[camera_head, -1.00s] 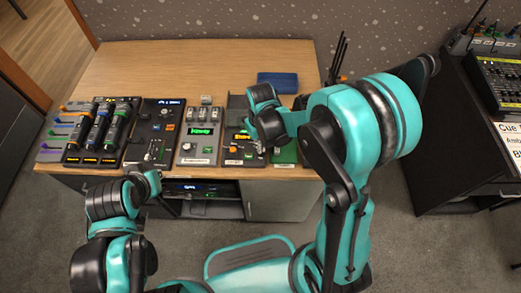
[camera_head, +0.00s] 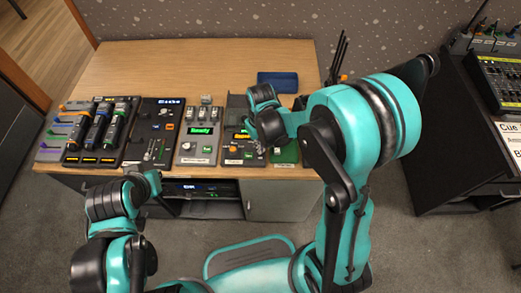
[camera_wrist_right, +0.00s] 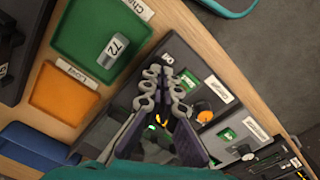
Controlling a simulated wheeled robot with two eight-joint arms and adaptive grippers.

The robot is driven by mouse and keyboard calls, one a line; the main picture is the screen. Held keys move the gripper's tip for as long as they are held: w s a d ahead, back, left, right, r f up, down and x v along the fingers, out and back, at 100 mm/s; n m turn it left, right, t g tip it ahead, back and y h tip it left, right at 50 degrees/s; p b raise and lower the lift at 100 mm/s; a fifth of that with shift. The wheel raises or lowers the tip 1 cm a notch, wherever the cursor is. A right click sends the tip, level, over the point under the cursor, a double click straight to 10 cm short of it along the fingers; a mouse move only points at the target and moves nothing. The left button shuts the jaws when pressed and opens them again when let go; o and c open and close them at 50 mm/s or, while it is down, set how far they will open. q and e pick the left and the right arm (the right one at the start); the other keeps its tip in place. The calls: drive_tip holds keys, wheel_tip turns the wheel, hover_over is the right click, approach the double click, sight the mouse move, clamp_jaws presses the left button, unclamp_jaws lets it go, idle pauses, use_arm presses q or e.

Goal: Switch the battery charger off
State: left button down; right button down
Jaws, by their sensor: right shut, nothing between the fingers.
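The battery charger appears to be the dark panel (camera_head: 239,154) with orange and green controls, right of the unit with a green screen. In the right wrist view a white tag reading "Charger" (camera_wrist_right: 220,89) sits on the dark panel's front, near a small green-lit control (camera_wrist_right: 187,80). My right gripper (camera_wrist_right: 158,78) is shut and empty, fingertips over the panel's right part. Whether they touch it, and the switch's position, I cannot tell. In the head view my right gripper (camera_head: 259,137) hides part of the panel. My left gripper (camera_head: 148,184) hangs before the table's front edge, fingers unclear.
A green tray (camera_wrist_right: 75,20) holding a battery (camera_wrist_right: 113,48) and an orange tray (camera_wrist_right: 65,95) lie beside the panel. A blue box (camera_head: 277,80) stands behind. The green-screen unit (camera_head: 200,136) and more consoles fill the left.

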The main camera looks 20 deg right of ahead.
drive_tip(key=shift+f+b, duration=0.6)
drive_tip(key=shift+f, duration=0.1)
drive_tip(key=shift+r, duration=0.1)
drive_tip(key=shift+r+p, duration=2.75)
drive_tip(key=shift+r, duration=0.75)
drive_tip(key=s+d+r+m+t, duration=0.1)
drive_tip(key=s+d+r+t, duration=0.1)
drive_tip(key=s+r, duration=0.3)
drive_tip(key=s+d+r+m+t, duration=0.1)
drive_tip(key=s+d+r+t, duration=0.1)
drive_tip(key=s+r+t, duration=0.3)
wheel_tip(320, 180, up, 4)
drive_tip(key=shift+s+d+f+m, duration=0.1)
drive_tip(key=shift+s+d+m, duration=0.05)
drive_tip(key=shift+d+m, duration=0.25)
